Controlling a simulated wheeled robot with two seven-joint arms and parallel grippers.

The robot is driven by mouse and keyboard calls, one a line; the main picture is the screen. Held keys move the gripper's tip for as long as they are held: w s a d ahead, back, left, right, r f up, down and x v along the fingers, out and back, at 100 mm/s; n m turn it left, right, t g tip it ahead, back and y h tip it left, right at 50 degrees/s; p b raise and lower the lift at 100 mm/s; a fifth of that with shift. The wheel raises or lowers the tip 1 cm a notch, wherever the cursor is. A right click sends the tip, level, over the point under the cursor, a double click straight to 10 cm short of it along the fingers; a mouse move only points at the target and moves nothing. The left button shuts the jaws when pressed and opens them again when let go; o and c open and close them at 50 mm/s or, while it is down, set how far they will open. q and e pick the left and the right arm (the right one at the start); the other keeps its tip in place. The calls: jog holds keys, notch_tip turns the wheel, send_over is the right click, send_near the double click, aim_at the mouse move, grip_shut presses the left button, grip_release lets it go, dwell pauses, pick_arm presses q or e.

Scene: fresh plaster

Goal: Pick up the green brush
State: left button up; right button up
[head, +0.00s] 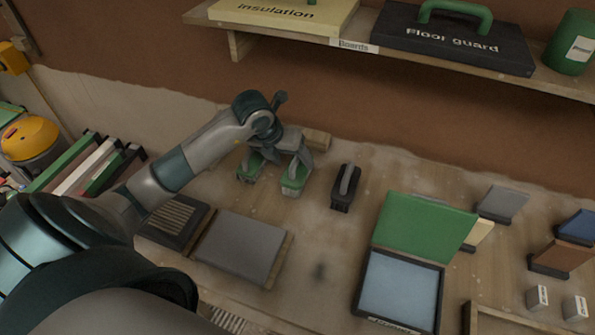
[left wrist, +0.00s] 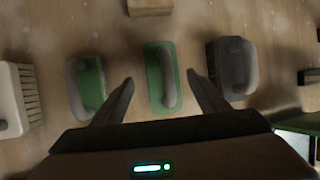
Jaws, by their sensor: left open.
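Two green brush-like tools with arched grey handles stand on the bench, side by side below my left gripper (head: 281,160). The right one (head: 292,186) shows pale bristles under its green body. The left one (head: 249,175) is partly covered by a finger. In the left wrist view the right green brush (left wrist: 154,88) lies in the middle, between the two spread fingers (left wrist: 160,80). The left green tool (left wrist: 95,82) is outside the left finger. My left gripper is open and empty, above the tools; contact cannot be told. My right gripper is not in view.
A black brush (head: 344,202) stands close to the right. A white brush (left wrist: 15,100) shows at far left in the wrist view. A grey board (head: 240,245) and an open green-lidded case (head: 425,225) lie nearer. A wooden block (head: 318,139) sits behind; a shelf (head: 375,55) hangs above.

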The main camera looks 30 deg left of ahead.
aim_at(298, 169)
pick_arm(q)
jog(key=x, duration=0.1)
jog(key=p+x, duration=0.1)
jog(key=x, duration=0.1)
jog(key=shift+d+f, duration=0.1)
jog(key=shift+d, duration=0.15)
jog(key=shift+w+f, duration=0.1)
jog(key=shift+f, duration=0.3)
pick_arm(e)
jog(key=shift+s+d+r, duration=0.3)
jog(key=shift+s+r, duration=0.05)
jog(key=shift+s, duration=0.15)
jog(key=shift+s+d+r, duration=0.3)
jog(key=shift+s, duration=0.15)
pick_arm(q)
jog(key=c, duration=1.2)
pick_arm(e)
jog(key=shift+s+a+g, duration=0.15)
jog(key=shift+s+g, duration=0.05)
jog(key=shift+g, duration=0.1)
